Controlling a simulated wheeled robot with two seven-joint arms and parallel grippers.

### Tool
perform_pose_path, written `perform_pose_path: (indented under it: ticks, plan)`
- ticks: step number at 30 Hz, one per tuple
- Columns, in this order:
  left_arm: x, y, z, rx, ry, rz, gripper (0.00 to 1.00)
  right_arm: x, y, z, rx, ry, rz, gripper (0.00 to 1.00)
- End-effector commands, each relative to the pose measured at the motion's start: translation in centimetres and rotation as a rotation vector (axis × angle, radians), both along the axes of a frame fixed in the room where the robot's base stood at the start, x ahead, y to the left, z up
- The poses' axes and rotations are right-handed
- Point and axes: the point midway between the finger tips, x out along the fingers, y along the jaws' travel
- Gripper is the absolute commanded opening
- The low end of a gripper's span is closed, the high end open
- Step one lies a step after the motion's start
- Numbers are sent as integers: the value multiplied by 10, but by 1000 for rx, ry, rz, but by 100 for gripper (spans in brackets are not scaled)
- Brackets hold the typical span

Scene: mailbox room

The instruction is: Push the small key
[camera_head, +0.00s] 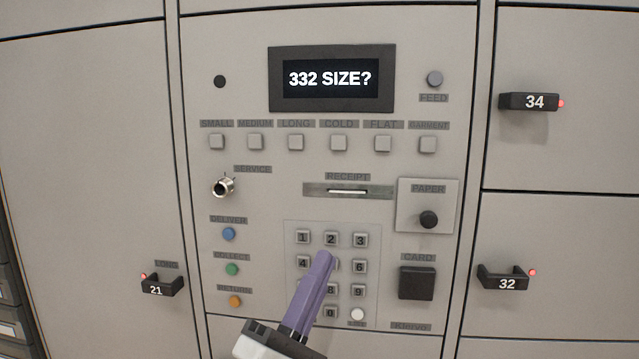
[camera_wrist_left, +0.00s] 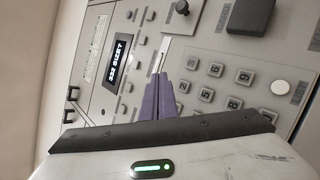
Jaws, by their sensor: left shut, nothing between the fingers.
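The small key (camera_head: 217,142) is a pale square button under the label SMALL. It is the leftmost in a row of size keys below the screen (camera_head: 331,78), which reads "332 SIZE?". My left gripper (camera_head: 323,256) is shut and empty, its purple fingers together. In the head view its tips are over the number keypad (camera_head: 290,230), below and right of the small key and apart from it. In the left wrist view the fingers (camera_wrist_left: 158,92) point at the panel; I cannot tell which button there is the small key. My right gripper is not in view.
The medium key (camera_head: 255,142) is right beside the small key. A service lock (camera_head: 223,187) sticks out below it. The receipt slot (camera_head: 347,191) and paper knob (camera_head: 428,219) are further right. Locker handles 21 (camera_head: 158,289), 34 (camera_head: 528,102) and 32 (camera_head: 503,282) protrude at the sides.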

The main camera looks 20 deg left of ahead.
Motion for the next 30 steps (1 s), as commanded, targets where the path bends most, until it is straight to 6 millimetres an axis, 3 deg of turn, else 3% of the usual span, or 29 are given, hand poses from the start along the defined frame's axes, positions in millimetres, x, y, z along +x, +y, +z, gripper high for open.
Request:
perform_pose_path:
  ticks: [21, 26, 30]
  plan:
    - [-1, 3, 3, 19, -7, 13, 0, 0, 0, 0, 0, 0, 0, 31]
    - [-8, 31, 28, 185, -55, 124, 0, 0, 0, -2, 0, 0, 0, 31]
    - [-24, 74, 67, 471, -110, 346, 0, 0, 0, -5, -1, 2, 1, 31]
